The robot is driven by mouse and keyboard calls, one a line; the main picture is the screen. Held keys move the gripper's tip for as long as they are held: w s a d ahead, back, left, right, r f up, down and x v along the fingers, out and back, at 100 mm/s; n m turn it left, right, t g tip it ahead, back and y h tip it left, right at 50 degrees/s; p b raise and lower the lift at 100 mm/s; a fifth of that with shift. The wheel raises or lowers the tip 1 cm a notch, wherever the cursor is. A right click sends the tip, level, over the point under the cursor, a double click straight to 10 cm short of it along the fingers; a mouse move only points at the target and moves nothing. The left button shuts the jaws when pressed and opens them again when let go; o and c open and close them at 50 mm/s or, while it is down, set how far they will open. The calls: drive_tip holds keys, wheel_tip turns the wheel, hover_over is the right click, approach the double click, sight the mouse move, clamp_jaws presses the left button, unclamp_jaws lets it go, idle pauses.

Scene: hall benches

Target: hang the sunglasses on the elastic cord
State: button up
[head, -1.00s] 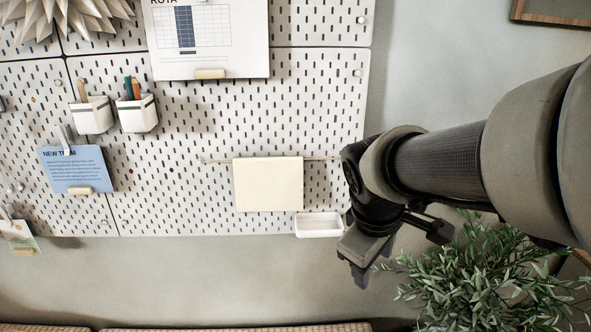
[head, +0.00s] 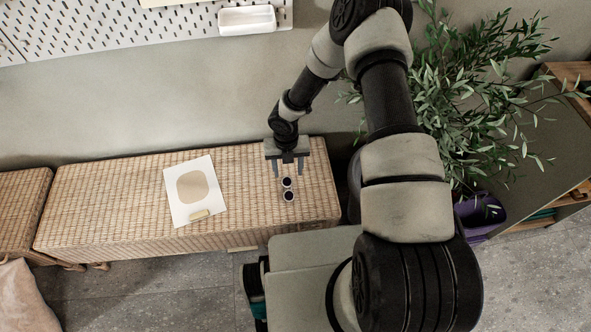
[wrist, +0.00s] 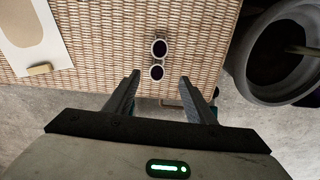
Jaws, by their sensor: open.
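The sunglasses (head: 288,189), with white rims and dark round lenses, lie on the woven bench (head: 110,210) near its right end. In the wrist view the sunglasses (wrist: 158,58) show with one lens above the other in the picture. My gripper (head: 288,172) is open and empty above the bench, its fingers pointing toward the sunglasses. In the wrist view the gripper (wrist: 160,78) has its fingertips spread to either side, just short of the near lens. Its height above them is hard to tell. The elastic cord is out of view now.
A white sheet (head: 178,207) with a beige shape and a small wooden clip lies on the bench left of the sunglasses. The pegboard (head: 120,30) with a white tray (head: 247,19) is above. A leafy plant (head: 470,110) stands right of the bench. Bare wicker surrounds the sunglasses.

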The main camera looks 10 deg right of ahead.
sight(288, 190)
wheel_tip(288, 190, down, 11)
drive_tip(key=b, duration=0.7)
drive_tip(key=shift+s+a, duration=0.15)
drive_tip(key=shift+c, duration=0.4)
drive_tip(key=c, duration=1.1)
drive_tip(key=shift+r+p, duration=2.6)
drive_tip(key=shift+r, duration=1.45)
